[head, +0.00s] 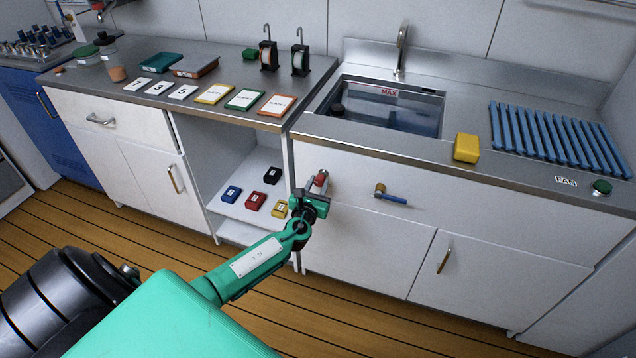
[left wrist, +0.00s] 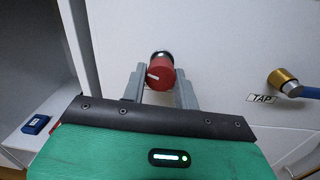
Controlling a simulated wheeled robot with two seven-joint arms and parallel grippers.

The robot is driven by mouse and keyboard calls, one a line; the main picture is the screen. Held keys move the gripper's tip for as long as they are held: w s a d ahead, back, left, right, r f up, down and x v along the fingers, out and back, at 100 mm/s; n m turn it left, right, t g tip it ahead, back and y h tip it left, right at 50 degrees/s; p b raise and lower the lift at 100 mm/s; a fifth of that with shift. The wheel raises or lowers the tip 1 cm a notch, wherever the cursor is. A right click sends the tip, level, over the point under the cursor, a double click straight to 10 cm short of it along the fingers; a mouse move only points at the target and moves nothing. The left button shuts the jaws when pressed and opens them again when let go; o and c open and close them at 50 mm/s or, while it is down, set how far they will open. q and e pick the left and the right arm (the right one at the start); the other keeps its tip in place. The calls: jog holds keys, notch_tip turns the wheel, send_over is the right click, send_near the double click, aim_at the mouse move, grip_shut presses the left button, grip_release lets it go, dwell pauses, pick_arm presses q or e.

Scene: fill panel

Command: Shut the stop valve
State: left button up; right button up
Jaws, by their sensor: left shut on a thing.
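A round red valve knob (head: 321,177) with a white mark sticks out from the white cabinet front under the sink. It also shows in the left wrist view (left wrist: 161,78), its white mark pointing to the left. My left gripper (head: 313,190) is at this knob. In the left wrist view its two grey fingers (left wrist: 160,88) stand on either side of the knob, shut on it. To the right is a brass tap with a blue lever (head: 391,195), labelled TAP in the left wrist view (left wrist: 285,82). My right gripper is in neither view.
The sink basin (head: 385,105) holds water and has a MAX mark. A yellow sponge (head: 467,148) and a blue rack (head: 560,140) are on the counter. An open shelf (head: 250,190) with several small coloured boxes lies left of the knob.

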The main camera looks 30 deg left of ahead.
pick_arm(q)
jog(key=m+p, duration=0.3)
jog(key=m, duration=0.3)
jog(key=shift+a+r+m, duration=0.1)
jog(key=shift+m, duration=0.2)
jog(key=m+p, duration=0.1)
jog(key=m, duration=0.1)
jog(key=m+p, duration=0.1)
jog(key=m, duration=0.2)
jog(key=shift+s+t+h, duration=0.1)
jog(key=shift+t+h, duration=0.2)
jog(key=shift+m+p, duration=0.85)
jog(key=shift+m, duration=0.75)
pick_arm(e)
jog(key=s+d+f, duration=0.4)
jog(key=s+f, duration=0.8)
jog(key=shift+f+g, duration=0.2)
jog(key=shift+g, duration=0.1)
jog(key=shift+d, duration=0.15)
pick_arm(q)
jog(key=o, duration=1)
jog(key=shift+v, duration=6.9)
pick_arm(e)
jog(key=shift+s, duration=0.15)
